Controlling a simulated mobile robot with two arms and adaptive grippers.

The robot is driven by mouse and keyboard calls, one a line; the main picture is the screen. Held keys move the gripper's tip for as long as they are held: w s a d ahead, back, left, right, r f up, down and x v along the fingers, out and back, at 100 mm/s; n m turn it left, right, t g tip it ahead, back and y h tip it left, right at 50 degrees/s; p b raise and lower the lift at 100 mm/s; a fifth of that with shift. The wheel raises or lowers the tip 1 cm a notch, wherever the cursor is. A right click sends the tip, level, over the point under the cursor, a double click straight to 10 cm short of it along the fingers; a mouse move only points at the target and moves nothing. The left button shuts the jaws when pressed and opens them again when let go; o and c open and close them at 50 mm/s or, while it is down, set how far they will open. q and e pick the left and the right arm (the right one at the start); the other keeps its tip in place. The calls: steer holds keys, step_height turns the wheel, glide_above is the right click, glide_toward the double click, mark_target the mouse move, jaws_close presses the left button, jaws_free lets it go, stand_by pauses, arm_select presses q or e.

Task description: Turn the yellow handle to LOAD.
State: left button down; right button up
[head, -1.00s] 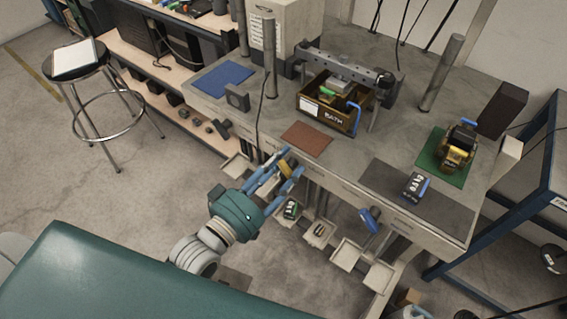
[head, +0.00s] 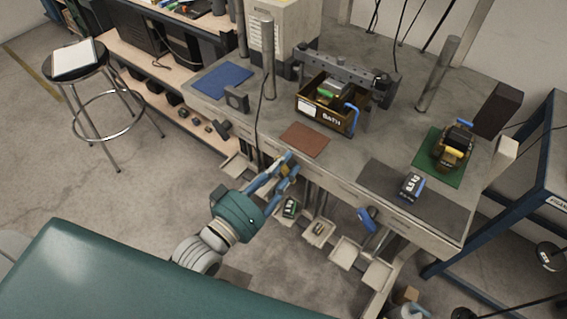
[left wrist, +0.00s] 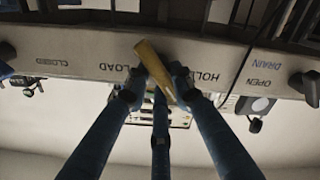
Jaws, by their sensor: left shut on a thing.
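The yellow handle (head: 287,168) is at the front edge of the workbench (head: 330,178). My left gripper (head: 284,172) reaches it from below left and is shut on it. In the left wrist view, the handle (left wrist: 160,72) lies slanted between the blue fingers (left wrist: 157,78). Its upper end is in front of a pale label strip (left wrist: 90,66), between the words LOAD and HOLD. CLOSED is further left and OPEN DRAIN further right. The handle partly covers the lettering near it. My right gripper is not in view.
Small trays (head: 345,251) and a blue handle (head: 367,217) are below the front edge.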

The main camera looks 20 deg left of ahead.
arm_select(q)
steer(key=m+p, duration=0.2)
steer(key=m, duration=0.1)
steer(key=shift+d+r, duration=0.1)
steer(key=shift+r, duration=0.25)
steer(key=m+p, duration=0.2)
steer(key=m, duration=0.3)
steer(key=shift+d+p, duration=0.25)
steer(key=shift+p, duration=0.15)
steer(key=m, duration=0.2)
steer(key=m+p, duration=0.1)
steer(key=m, duration=0.1)
steer(key=shift+s+d+f, duration=0.1)
steer(key=shift+d+f, duration=0.05)
steer(key=shift+d, duration=0.05)
steer(key=shift+d+f+m+p, duration=0.1)
steer(key=shift+m+p, duration=0.05)
steer(key=shift+m, duration=0.9)
steer(key=shift+d+f+m+p, duration=0.1)
steer(key=shift+m+p, duration=0.05)
steer(key=shift+m, duration=0.9)
steer(key=c, duration=1.6)
jaws_free()
steer(key=shift+o, duration=0.3)
steer(key=shift+s+f, duration=0.1)
steer(key=shift+f, duration=0.05)
steer(key=shift+f, duration=0.15)
